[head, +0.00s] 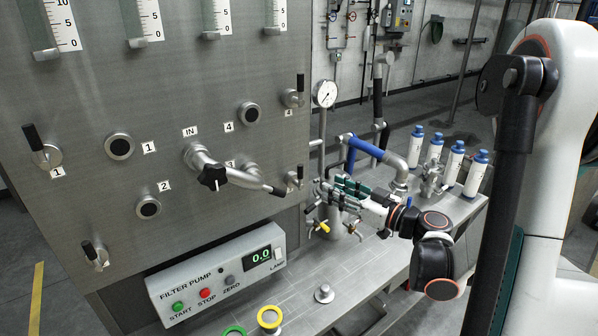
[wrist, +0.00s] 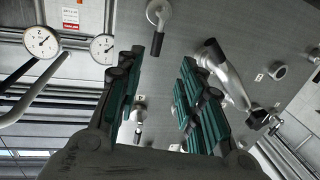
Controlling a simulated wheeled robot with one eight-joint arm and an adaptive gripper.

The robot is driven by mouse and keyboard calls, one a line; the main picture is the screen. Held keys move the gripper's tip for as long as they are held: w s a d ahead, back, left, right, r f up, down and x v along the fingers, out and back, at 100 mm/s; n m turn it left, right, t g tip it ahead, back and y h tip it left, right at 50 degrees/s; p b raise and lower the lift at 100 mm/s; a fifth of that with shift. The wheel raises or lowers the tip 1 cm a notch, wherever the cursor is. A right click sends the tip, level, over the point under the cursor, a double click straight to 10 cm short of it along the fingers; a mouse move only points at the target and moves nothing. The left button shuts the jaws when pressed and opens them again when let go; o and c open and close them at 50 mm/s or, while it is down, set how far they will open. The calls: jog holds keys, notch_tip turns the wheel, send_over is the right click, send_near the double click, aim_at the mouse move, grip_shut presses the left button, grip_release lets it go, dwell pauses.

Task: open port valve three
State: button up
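Several small lever valves with black handles sit on the steel panel (head: 90,100). In the wrist view my gripper (wrist: 160,62) is open and empty. One lever valve (wrist: 158,12) shows beyond the fingertips, another (wrist: 138,112) between the fingers. I cannot tell their numbers there.
A pressure gauge (head: 325,93) and blue-handled piping (head: 368,148) stand right of the panel, close to my gripper. Several blue-capped bottles (head: 416,145) stand on the bench. The filter pump box (head: 215,275) reads 0.0.

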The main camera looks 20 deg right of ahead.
aim_at(301, 176)
jog(key=b+x, duration=0.1)
jog(key=x, duration=1.2)
jog(key=shift+w+d+r, duration=0.1)
jog(key=shift+w+r, duration=0.1)
jog(key=shift+w, duration=0.1)
grip_shut()
